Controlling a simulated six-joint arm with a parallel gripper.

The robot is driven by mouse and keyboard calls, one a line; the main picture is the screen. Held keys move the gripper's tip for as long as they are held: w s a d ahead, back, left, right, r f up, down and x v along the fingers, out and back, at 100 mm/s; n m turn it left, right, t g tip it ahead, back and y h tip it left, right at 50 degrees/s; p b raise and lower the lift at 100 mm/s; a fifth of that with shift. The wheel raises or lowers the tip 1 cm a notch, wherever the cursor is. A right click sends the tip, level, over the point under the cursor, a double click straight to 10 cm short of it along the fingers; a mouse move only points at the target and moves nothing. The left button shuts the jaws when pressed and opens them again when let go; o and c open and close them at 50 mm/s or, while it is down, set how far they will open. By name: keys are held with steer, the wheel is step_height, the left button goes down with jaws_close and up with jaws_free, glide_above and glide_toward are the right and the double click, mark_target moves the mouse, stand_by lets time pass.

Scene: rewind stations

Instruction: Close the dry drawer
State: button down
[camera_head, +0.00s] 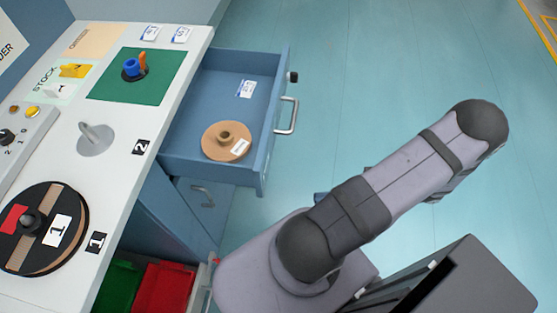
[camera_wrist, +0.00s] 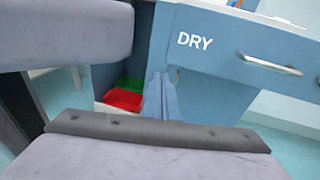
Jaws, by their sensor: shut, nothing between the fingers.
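The dry drawer (camera_head: 188,152) is blue and stands open, pulled out to the right from the white-topped bench in the head view. Its metal handle (camera_head: 288,115) is on the outer face. Inside lie a brown spool (camera_head: 214,149) with a white label and a separate white tag (camera_head: 246,89). In the wrist view the drawer front (camera_wrist: 215,65) reads DRY, with its handle (camera_wrist: 270,65) at the right. My gripper (camera_wrist: 157,88) shows as two slim blue fingers, shut and empty, at the front's left edge; I cannot tell whether they touch. My arm mostly hides them in the head view.
The bench top (camera_head: 125,175) holds a black reel (camera_head: 75,235), a grey peg (camera_head: 95,137) and a green mat (camera_head: 165,90). Red (camera_head: 163,288) and green (camera_head: 118,284) bins sit below the bench. The floor at right is clear.

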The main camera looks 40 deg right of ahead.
mark_target(180, 167)
steer(key=r+m+t+p, duration=0.1)
steer(key=d+r+t, duration=0.1)
steer(key=r, duration=0.1)
steer(key=s+r+m+t+h+p, duration=0.1)
steer(key=shift+d+r+m+t+p, duration=0.15)
steer(key=shift+d+m+t+p, duration=0.1)
steer(key=shift+m+t+p, duration=0.1)
steer(key=shift+a, duration=0.1)
steer(key=p+x, duration=0.3)
steer(key=x, duration=1)
steer(key=shift+w+a, duration=0.25)
steer(key=shift+w, duration=0.05)
steer(key=p+x, duration=0.1)
steer(key=x, duration=2.3)
steer(key=shift+a+f, duration=0.2)
steer(key=shift+f, duration=0.05)
steer(key=shift+w+r, duration=0.1)
steer(key=shift+r, duration=0.15)
